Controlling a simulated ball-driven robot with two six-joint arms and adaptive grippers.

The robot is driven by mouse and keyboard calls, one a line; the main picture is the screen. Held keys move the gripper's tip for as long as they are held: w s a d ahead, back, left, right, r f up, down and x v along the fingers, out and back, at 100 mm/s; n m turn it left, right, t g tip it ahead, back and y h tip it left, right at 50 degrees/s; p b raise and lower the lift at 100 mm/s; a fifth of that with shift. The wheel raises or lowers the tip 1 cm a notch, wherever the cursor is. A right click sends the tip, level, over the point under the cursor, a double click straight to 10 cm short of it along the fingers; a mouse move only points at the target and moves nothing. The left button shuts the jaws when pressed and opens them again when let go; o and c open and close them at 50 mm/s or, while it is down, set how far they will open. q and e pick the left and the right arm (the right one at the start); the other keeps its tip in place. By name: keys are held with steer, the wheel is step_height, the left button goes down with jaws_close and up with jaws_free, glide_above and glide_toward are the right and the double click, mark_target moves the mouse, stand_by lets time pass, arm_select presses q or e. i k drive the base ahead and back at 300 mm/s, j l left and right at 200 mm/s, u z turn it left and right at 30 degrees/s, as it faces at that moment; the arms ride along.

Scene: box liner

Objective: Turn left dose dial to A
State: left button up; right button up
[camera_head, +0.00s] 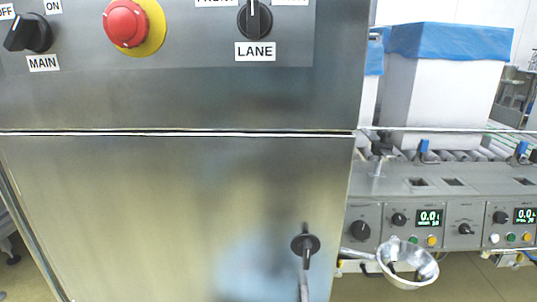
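No dial in view carries a readable A or a dose label, so I cannot tell which one is the left dose dial. On the low grey control panel (379,207) at the right, black knobs show: a large one (360,231) at its left end, a smaller one (399,219) beside a lit display (429,217), one (465,229) further right, and another (500,217) beside a second display (525,215). Their small labels are too blurred to read. Neither of my grippers is in view.
A steel cabinet (160,205) fills the left and middle. It bears a MAIN switch (29,34), a red mushroom button (125,23), a LANE selector (255,19) and a black handle (305,245). A metal bowl (408,281) hangs before the panel. Blue-lined white boxes (445,95) stand behind.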

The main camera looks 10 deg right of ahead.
mark_target(398, 219)
steer(key=z, duration=1.4)
